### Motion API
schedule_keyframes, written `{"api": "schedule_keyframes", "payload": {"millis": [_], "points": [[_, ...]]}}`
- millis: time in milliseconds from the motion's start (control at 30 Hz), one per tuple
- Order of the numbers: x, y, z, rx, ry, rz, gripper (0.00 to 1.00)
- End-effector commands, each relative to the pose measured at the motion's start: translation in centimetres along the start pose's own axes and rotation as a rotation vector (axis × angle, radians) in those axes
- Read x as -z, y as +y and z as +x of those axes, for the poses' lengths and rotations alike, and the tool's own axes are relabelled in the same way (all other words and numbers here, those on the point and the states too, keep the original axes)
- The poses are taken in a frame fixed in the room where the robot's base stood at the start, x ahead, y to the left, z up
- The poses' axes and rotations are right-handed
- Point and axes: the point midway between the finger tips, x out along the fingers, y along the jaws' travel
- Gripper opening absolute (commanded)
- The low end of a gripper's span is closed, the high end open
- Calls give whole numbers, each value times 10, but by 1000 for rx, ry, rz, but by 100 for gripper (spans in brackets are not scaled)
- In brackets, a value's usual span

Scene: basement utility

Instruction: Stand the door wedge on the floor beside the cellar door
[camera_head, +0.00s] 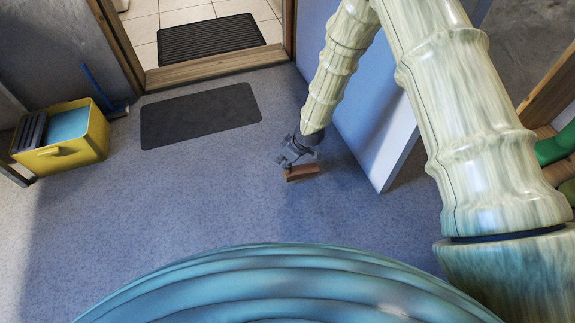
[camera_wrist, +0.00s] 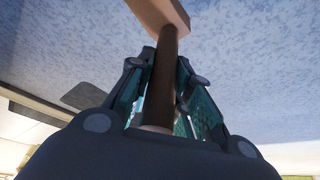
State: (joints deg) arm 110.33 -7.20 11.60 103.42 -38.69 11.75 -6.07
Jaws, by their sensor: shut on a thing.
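The door wedge (camera_head: 301,173) is a reddish-brown block at mid-picture in the head view. In the wrist view its pale wooden block (camera_wrist: 158,12) shows at the top, with a dark brown rod-like handle (camera_wrist: 160,85) running down from it. My gripper (camera_head: 289,161) is shut on this handle, one finger on each side. The wedge is low over or on the floor; I cannot tell if it touches. The cellar door (camera_head: 372,110) stands open, pale blue-white, just right of my gripper. My arm hides part of the door.
A dark mat (camera_head: 200,115) lies on the grey-blue floor (camera_head: 190,200) before the doorway, whose wooden threshold (camera_head: 215,68) leads to tiles with a ribbed mat (camera_head: 210,37). A yellow bin (camera_head: 62,150) stands left. Green objects (camera_head: 556,146) are at right. Floor left of the wedge is clear.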

Motion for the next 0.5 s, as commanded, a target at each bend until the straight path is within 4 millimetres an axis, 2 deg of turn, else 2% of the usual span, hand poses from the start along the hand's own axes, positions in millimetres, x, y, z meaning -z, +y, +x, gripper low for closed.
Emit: {"api": "schedule_keyframes", "payload": {"millis": [67,333,500], "points": [[-3,6,1,-1,1,1,0],[-15,6,30,-1,0,0,0],[-16,6,32,-1,0,0,0]]}}
